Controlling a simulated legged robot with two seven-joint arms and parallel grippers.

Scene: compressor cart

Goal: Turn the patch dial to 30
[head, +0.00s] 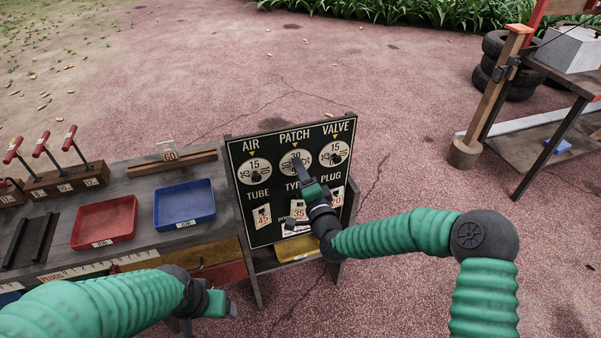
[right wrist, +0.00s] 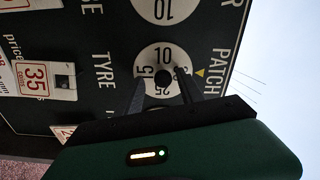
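The patch dial (head: 296,161) is a white round dial under the word PATCH on a black price board (head: 262,215), between the air dial (head: 254,171) and the valve dial (head: 334,153). It also shows in the right wrist view (right wrist: 153,61), with a dark knob (right wrist: 163,77) at its centre. My right gripper (head: 299,168) is at this dial. Its two fingers (right wrist: 161,75) stand apart on either side of the knob, with gaps visible. The number under the yellow pointer (right wrist: 200,72) is partly covered by a finger; it looks like 30. My left gripper (head: 226,306) is low, away from the board.
A red tray (head: 104,221) and a blue tray (head: 185,203) sit on the bench left of the board. Red-handled levers (head: 40,145) stand at the far left. Price tags (head: 263,216) hang below the dials. A wooden post and table (head: 545,135) stand at right.

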